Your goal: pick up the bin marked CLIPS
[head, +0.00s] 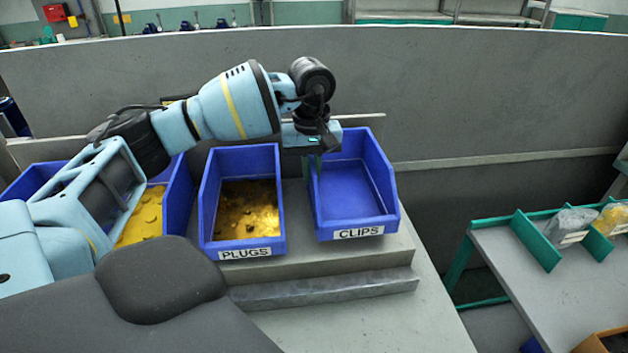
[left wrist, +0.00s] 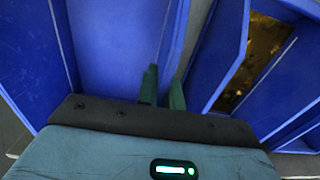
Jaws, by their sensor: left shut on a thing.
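The blue bin marked CLIPS (head: 358,228) stands on the right of the row of bins, and its inside looks empty. My left gripper (head: 312,163) reaches down from above at its rear left and is shut on its left side wall. In the left wrist view the green fingers (left wrist: 162,90) sit on either side of the blue wall of the CLIPS bin (left wrist: 110,45). The bin looks upright; I cannot tell whether its base touches the grey step. My right gripper is not in view.
The blue PLUGS bin (head: 207,210), holding yellow-brown pieces, stands close to the left. Another blue bin with yellow contents (head: 180,205) is partly behind my arm. A grey wall (head: 480,100) runs behind. A green-edged table (head: 530,290) stands at right.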

